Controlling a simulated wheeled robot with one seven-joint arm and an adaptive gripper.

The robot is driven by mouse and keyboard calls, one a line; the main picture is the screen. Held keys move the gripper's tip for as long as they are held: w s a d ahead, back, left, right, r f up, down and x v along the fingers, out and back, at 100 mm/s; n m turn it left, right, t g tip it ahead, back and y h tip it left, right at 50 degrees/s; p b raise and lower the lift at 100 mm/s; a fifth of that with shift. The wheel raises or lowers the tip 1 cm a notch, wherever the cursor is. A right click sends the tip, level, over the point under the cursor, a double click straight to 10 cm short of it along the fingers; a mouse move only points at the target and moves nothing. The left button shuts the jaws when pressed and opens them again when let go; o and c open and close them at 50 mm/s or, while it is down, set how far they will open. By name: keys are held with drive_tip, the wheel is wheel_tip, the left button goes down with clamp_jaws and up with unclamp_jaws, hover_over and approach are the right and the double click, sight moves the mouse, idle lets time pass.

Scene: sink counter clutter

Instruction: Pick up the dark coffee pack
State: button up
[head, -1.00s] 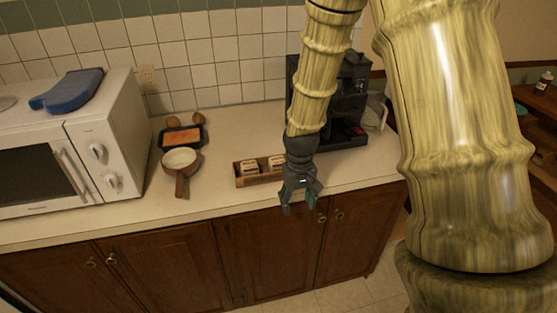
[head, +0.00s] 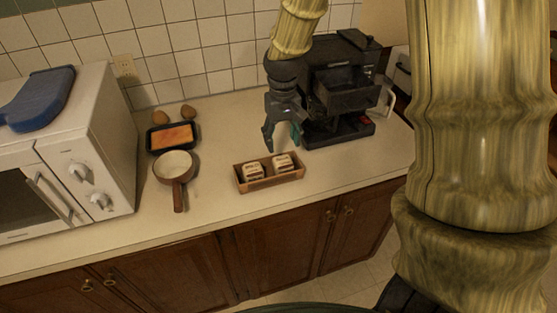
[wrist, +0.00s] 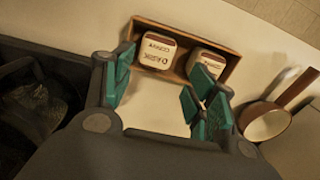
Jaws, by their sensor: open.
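The dark coffee pack (wrist: 157,50) is a small white block with a brown top edge and lettering that reads as dark coffee, upside down in the wrist view. It lies in a shallow wooden tray (wrist: 228,75); it appears to be the right one of two packs in the head view (head: 282,162). A similar pack (wrist: 208,62) is beside it, partly covered by a finger in the wrist view. My gripper (head: 283,142) is open and empty, with teal pads, above the counter just behind the tray. In the wrist view my fingers (wrist: 165,85) frame bare counter and the tray's near side.
A black coffee machine (head: 335,90) stands close to the right of my gripper. A pan (head: 174,165), a black dish with an orange slab (head: 172,137) and a microwave (head: 80,150) are to the left. Counter (head: 220,150) is clear between pan and tray.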

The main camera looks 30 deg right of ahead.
sight(283, 160)
drive_tip(key=f, duration=0.3)
drive_tip(key=shift+s+d+f+p, duration=0.25)
drive_tip(key=shift+d+f+p, duration=0.1)
drive_tip(key=shift+p, duration=0.05)
drive_tip(key=shift+a+f, duration=0.1)
drive_tip(key=shift+f, duration=0.45)
drive_tip(key=shift+w+f+p, duration=0.15)
drive_tip(key=shift+f+p, duration=0.35)
drive_tip(key=shift+f, duration=0.15)
drive_tip(key=shift+w+f+p, duration=0.15)
drive_tip(key=shift+f+p, duration=0.3)
drive_tip(key=shift+f, duration=0.2)
drive_tip(key=shift+w+f+p, duration=0.1)
drive_tip(key=shift+f+p, duration=0.2)
drive_tip(key=shift+f, duration=0.95)
drive_tip(key=c, duration=0.5)
